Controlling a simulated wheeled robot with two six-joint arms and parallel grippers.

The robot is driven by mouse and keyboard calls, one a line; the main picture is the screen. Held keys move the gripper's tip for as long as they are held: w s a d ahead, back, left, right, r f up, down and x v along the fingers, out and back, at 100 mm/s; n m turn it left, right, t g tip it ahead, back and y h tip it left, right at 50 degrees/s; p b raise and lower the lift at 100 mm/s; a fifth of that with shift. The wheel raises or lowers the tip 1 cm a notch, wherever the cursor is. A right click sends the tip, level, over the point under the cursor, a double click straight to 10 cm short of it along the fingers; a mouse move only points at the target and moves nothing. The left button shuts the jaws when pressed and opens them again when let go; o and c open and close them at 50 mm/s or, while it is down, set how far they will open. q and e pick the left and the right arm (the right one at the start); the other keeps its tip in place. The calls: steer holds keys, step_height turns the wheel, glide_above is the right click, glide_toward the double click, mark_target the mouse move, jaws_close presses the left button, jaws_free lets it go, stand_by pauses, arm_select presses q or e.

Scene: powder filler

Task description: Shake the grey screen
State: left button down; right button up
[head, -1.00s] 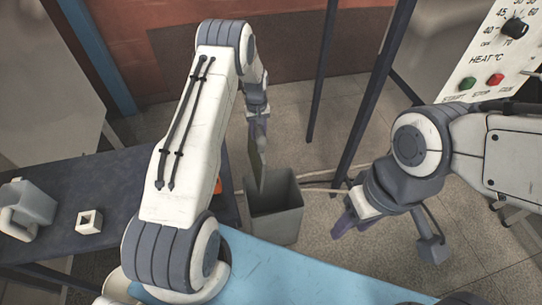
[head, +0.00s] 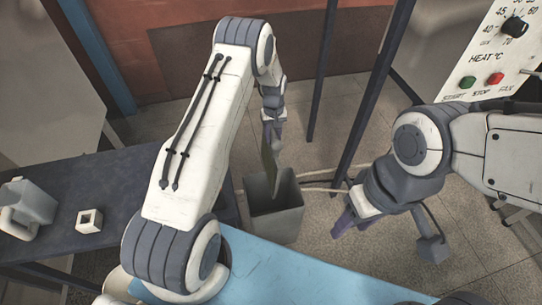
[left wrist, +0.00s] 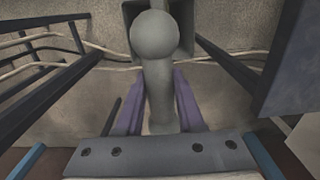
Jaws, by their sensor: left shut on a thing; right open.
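The grey screen (head: 269,163) hangs edge-on below my left gripper (head: 272,134) in the head view. Its lower end is over or inside the mouth of an open grey bin (head: 281,221); I cannot tell whether it touches the bin's walls. In the left wrist view, the purple fingers of my left gripper (left wrist: 158,100) are shut on a grey handle with a round end (left wrist: 155,38). The screen's flat part is not clear there. My right gripper (head: 347,217) is open and empty, to the right of the bin.
A dark bench (head: 110,175) at left bears a grey jug (head: 28,205) and a small white hollow block (head: 89,221). A blue surface (head: 290,275) lies in front. Dark posts (head: 367,110) stand behind the bin. A heat control panel (head: 495,60) is at upper right.

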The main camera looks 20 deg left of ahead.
arm_select(q)
steer(key=s, duration=0.5)
steer(key=w, duration=0.5)
steer(key=shift+w+f, duration=0.1)
steer(key=shift+w, duration=0.15)
steer(key=shift+s, duration=2.8)
steer(key=w, duration=0.5)
steer(key=shift+w, duration=0.25)
steer(key=shift+s+a, duration=0.1)
steer(key=shift+s, duration=0.05)
